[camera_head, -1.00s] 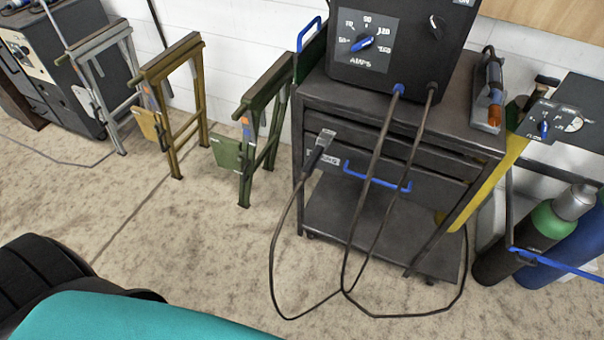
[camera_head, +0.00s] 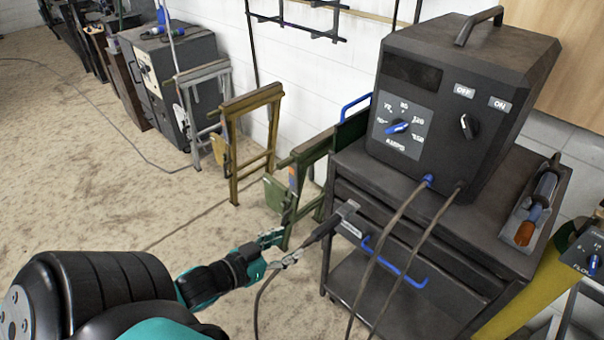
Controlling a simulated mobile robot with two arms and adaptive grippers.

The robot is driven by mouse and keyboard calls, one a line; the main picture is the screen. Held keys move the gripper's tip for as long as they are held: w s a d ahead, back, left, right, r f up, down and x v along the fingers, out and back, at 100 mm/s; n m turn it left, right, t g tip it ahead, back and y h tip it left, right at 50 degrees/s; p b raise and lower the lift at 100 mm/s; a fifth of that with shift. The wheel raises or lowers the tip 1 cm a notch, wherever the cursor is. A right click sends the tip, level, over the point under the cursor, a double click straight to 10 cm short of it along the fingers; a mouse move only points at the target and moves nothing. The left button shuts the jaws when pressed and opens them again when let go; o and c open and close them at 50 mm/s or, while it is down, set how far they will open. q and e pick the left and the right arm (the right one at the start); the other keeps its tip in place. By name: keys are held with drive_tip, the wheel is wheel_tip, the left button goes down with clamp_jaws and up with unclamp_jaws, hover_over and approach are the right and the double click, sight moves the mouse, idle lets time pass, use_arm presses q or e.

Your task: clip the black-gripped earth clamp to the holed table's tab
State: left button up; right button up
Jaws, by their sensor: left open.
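The earth clamp (camera_head: 328,227) has a dark grip and hangs at the left front edge of the cart, with its head at the top drawer and its cable running down to the lower left. My left gripper (camera_head: 284,251) comes in from the lower left and is open. Its fingers are close to the cable end of the clamp's grip; I cannot tell whether they touch it. I cannot make out a holed table or its tab in this view. My right gripper is not in view.
A black welding machine (camera_head: 455,95) stands on the dark cart (camera_head: 440,245), with two cables draping down its front. Green (camera_head: 318,165), yellow (camera_head: 228,140) and grey (camera_head: 187,115) folding stands line the wall. The floor at left (camera_head: 90,170) is mostly clear.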

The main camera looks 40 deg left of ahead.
sight(323, 227)
use_arm(q)
drive_tip(key=x, duration=1.7)
drive_tip(key=shift+w+a+f, duration=0.1)
drive_tip(key=shift+a+f, duration=0.05)
drive_tip(key=shift+f, duration=0.05)
clamp_jaws()
drive_tip(key=c, duration=0.6)
unclamp_jaws()
clamp_jaws()
drive_tip(key=shift+r, duration=0.1)
drive_tip(key=shift+p, duration=0.4)
drive_tip(key=shift+s, duration=0.2)
